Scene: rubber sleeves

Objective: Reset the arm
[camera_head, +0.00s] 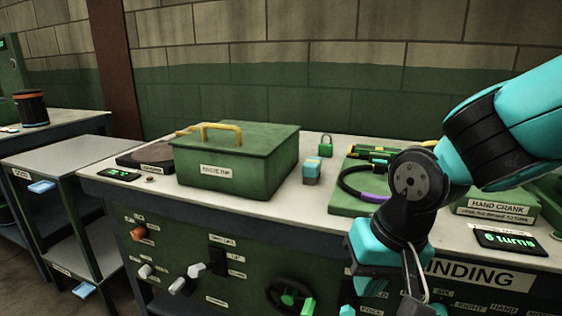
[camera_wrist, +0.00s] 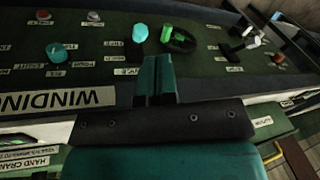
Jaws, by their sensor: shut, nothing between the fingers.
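My gripper (camera_wrist: 156,80) is shut and empty in the wrist view, with its two dark green fingers together. It is in front of the green control panel and touches nothing that I can make out. In the head view my teal and black arm comes in from the right and bends down in front of the bench. The wrist hangs near the WINDING label (camera_head: 480,275), and the fingertips are not clearly visible there.
The bench (camera_head: 130,190) carries a green lidded box (camera_head: 235,165) with a yellow handle, a padlock (camera_head: 326,147), a small blue-topped block (camera_head: 311,171) and a HAND CRANK unit (camera_head: 497,209). A black handwheel (camera_head: 290,293) and several knobs stick out from the panel. A shelf cart (camera_head: 60,160) stands left.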

